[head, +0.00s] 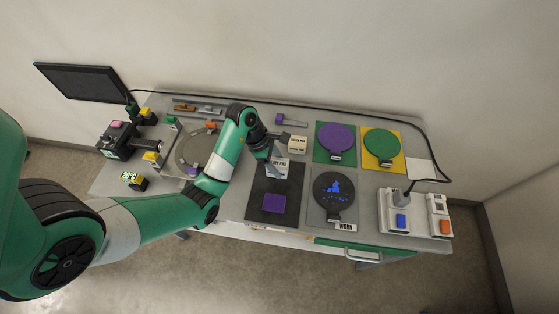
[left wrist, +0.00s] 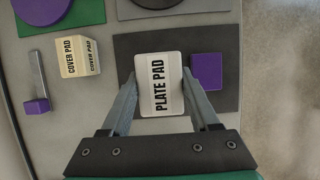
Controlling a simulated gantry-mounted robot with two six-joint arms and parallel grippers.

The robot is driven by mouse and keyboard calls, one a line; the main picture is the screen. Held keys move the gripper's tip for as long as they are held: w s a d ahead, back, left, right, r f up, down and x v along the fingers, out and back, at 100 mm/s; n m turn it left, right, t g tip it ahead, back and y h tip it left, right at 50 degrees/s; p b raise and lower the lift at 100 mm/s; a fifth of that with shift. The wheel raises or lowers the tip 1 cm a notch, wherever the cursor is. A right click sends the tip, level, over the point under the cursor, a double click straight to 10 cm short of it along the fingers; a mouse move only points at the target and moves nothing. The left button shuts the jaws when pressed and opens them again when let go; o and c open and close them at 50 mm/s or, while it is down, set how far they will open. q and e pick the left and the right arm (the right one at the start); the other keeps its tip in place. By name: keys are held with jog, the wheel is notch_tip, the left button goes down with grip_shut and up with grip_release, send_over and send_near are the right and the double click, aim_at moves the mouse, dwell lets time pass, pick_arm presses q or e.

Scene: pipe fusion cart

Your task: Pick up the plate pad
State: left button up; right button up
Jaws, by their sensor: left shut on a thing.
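The plate pad is a white block with the black label "PLATE PAD" in the left wrist view (left wrist: 158,85). It sits between the two grey fingers of my left gripper (left wrist: 162,80), which is shut on it. In the head view my left gripper (head: 276,156) is over the back part of the dark mat (head: 259,195), with the plate pad (head: 281,168) at its fingers. I cannot tell whether the pad touches the mat. My right gripper is not in view.
A purple square (head: 273,203) lies on the mat. The cover pad (head: 297,145) stands behind, near a purple-ended tool (head: 280,119). Right are a dark disc with blue bits (head: 334,190), purple (head: 335,139) and green (head: 382,144) discs, and a box with a blue button (head: 401,220).

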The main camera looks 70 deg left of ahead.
pick_arm(q)
jog(key=s+d+r+p, duration=0.6)
jog(key=d, duration=0.3)
